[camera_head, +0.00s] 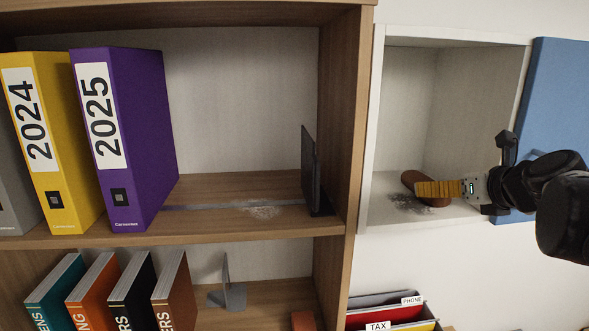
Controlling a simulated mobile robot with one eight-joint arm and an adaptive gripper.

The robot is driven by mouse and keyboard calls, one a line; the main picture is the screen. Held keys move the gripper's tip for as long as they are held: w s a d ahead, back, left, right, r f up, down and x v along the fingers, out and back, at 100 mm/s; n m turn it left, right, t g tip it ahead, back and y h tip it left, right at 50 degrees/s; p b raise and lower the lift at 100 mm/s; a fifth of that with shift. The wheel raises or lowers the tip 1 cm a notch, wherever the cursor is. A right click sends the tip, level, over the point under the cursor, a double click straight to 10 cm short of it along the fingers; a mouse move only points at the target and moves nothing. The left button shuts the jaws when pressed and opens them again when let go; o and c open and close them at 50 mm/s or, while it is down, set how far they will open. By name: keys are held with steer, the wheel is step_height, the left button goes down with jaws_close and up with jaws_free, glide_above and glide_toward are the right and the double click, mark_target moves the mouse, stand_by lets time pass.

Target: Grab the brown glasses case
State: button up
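A brown rounded case (411,178), which looks like the glasses case, lies on the floor of the white open cubby at the right. My gripper (425,189) reaches into the cubby from the right. Its yellow ribbed fingers point left and cover the middle of the case in this view. The case shows above and below them. I see the fingers nearly edge-on, so I cannot tell whether they touch the case, or whether they are open or shut.
A wooden shelf (340,140) at the left holds yellow (75,150) and purple (150,130) binders and a dark bookend (309,165). File folders (400,315) are below.

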steer(key=x, duration=0.3)
steer(key=shift+w+d+f, duration=0.1)
steer(key=x, duration=0.1)
steer(key=p+x, duration=0.1)
steer(key=x, duration=0.3)
steer(key=shift+w+d+r, duration=0.1)
steer(key=shift+w+r, duration=0.15)
steer(key=shift+w, duration=0.1)
steer(key=shift+s+r, duration=0.1)
steer(key=shift+s, duration=0.15)
steer(key=c, duration=1.3)
